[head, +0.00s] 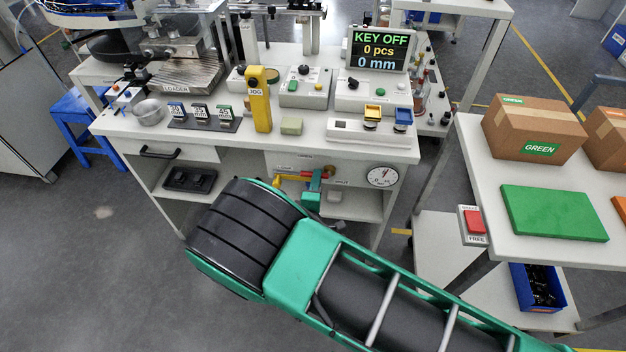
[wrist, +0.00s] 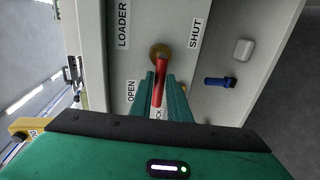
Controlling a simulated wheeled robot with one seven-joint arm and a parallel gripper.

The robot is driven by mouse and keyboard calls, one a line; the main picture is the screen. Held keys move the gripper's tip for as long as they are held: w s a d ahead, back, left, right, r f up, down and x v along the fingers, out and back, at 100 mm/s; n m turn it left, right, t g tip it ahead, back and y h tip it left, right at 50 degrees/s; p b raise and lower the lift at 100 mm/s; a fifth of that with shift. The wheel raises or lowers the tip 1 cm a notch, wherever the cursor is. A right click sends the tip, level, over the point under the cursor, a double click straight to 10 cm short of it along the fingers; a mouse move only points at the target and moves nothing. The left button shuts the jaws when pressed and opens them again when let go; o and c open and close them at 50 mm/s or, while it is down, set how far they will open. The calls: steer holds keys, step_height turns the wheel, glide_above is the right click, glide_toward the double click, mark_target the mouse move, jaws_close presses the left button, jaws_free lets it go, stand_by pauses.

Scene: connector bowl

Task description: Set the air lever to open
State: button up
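The air lever is a red handle on a brass pivot on the bench's front panel. In the wrist view the red lever (wrist: 161,75) runs from the pivot down between my gripper's fingers, leaning slightly toward the OPEN label (wrist: 131,91). The SHUT label (wrist: 195,34) is up and right of the pivot. My gripper (wrist: 160,82) has its green fingers close together, one on each side of the lever, and looks shut on it. In the head view my gripper (head: 313,190) is at the panel, partly covering the lever (head: 329,175).
A dial gauge (head: 382,177) is right of the lever. The display (head: 379,50) reads KEY OFF. A side table (head: 493,165) with boxes stands to the right.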

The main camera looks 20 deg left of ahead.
steer(key=shift+o, duration=1.4)
steer(key=shift+s, duration=0.15)
steer(key=v, duration=1)
steer(key=shift+s, duration=0.3)
steer(key=shift+d, duration=0.15)
